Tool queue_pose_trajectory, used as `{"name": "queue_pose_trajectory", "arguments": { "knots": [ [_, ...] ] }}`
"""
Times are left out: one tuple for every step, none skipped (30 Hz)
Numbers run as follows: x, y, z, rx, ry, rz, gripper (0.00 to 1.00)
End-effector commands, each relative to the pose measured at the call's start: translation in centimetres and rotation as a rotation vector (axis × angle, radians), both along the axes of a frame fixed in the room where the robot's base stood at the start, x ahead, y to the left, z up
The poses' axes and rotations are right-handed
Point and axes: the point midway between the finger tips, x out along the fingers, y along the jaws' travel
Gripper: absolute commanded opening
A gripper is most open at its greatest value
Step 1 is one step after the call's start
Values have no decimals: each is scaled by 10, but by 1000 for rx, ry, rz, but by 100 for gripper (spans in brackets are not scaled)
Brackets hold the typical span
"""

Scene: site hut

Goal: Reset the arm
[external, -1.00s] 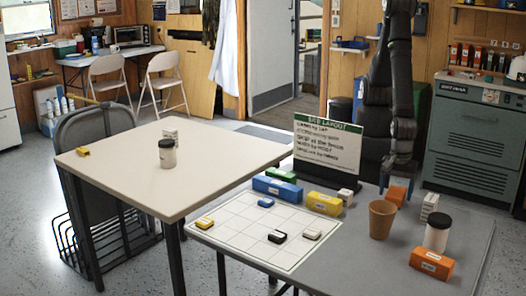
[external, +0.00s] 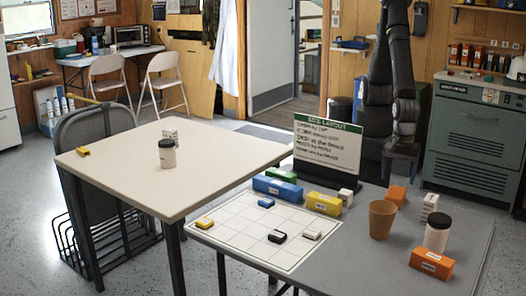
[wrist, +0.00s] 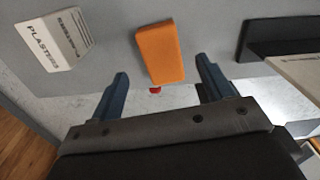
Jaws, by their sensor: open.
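My gripper (external: 402,160) hangs at the back edge of the grey table in the external view, behind the orange block (external: 396,195). In the wrist view my gripper (wrist: 160,92) is open, with its two blue-grey fingers apart and nothing between them. The orange block (wrist: 160,52) lies on the table beyond the fingertips, clear of them. The arm is folded up near its base.
The grey table (external: 345,262) holds a gridded sheet (external: 243,237) with small blocks, a layout sign (external: 327,147), a brown cup (external: 382,219), a black-lidded jar (external: 437,233), a front orange block (external: 431,263) and a white box (external: 429,206). A cream table (external: 120,178) stands left.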

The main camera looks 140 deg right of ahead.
Motion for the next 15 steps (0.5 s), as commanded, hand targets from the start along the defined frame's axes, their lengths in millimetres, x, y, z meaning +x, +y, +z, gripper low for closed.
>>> {"name": "queue_pose_trajectory", "arguments": {
  "knots": [
    [-1,-1,-9,-3,4,0,74],
    [-1,-1,-14,-3,4,0,74],
    [-1,-1,-20,-3,4,0,74],
    [-1,-1,-24,-3,4,0,74],
    [-1,-1,-28,-2,3,0,74],
    [-1,-1,-35,-2,3,0,74],
    [-1,-1,-39,-3,3,0,74],
    [-1,-1,-43,-2,3,0,74],
    [-1,-1,-49,-3,3,0,74],
    [-1,-1,-53,-3,3,0,74],
    [-1,-1,-57,-2,3,0,74],
    [-1,-1,-63,-3,3,0,74],
    [-1,-1,-67,-3,2,0,74],
    [-1,-1,-71,-3,2,0,74],
    [-1,-1,-77,-3,2,0,74]
  ]
}}
